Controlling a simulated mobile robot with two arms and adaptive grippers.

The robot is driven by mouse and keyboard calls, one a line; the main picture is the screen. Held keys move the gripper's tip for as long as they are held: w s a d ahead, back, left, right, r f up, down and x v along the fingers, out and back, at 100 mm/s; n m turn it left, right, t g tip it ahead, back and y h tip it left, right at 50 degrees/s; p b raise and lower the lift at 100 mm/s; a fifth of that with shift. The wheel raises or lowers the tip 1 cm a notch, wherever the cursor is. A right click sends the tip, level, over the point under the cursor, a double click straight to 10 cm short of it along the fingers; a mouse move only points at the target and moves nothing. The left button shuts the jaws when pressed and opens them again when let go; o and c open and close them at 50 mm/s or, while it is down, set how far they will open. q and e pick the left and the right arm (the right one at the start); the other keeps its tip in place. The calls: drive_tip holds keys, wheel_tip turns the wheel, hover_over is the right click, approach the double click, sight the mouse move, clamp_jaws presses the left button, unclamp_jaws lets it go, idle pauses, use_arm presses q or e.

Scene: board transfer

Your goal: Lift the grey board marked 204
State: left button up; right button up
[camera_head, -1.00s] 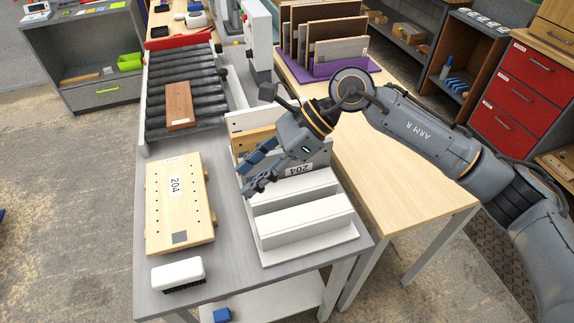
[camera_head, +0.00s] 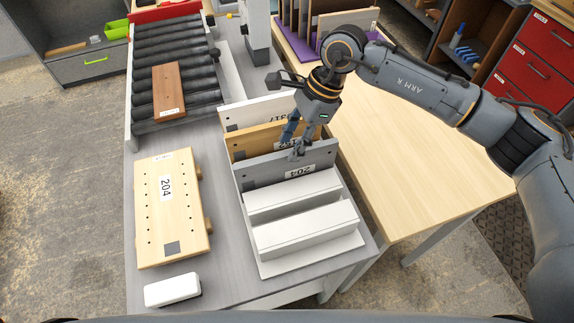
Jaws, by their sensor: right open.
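The grey board (camera_head: 260,174) marked 204 stands on edge in the white slotted rack (camera_head: 292,245). Its label is upside down in this view. Behind it stand a yellow-brown board (camera_head: 243,143) and a white board (camera_head: 235,117). My right gripper (camera_head: 295,144) is open, pointing down at the top edge of the grey board, around its middle. Its fingers overlap the edge in the picture; I cannot tell whether they touch it or straddle it. My left gripper is not in view.
A pale wooden peg board (camera_head: 150,222) with a 204 label lies left of the rack. A white brush (camera_head: 172,290) lies in front of it. A brown board (camera_head: 168,85) rests on the rollers (camera_head: 202,75). The wooden table (camera_head: 420,160) at right is largely clear.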

sight(281, 166)
drive_tip(key=shift+x, duration=1.2)
drive_tip(key=shift+w+f+p, duration=0.25)
drive_tip(key=shift+f+p, duration=0.05)
drive_tip(key=f+p, duration=0.1)
drive_tip(key=s+f+p, duration=0.1)
drive_tip(key=shift+a+f+p, duration=0.1)
drive_tip(key=shift+a+p, duration=0.25)
drive_tip(key=shift+a, duration=0.05)
drive_tip(key=shift+p+x, duration=0.3)
drive_tip(key=shift+x, duration=0.8)
drive_tip(key=shift+a+f, duration=0.1)
drive_tip(key=shift+f, duration=0.15)
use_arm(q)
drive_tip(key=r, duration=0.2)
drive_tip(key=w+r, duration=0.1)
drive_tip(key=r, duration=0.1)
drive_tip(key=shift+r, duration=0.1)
use_arm(e)
clamp_jaws()
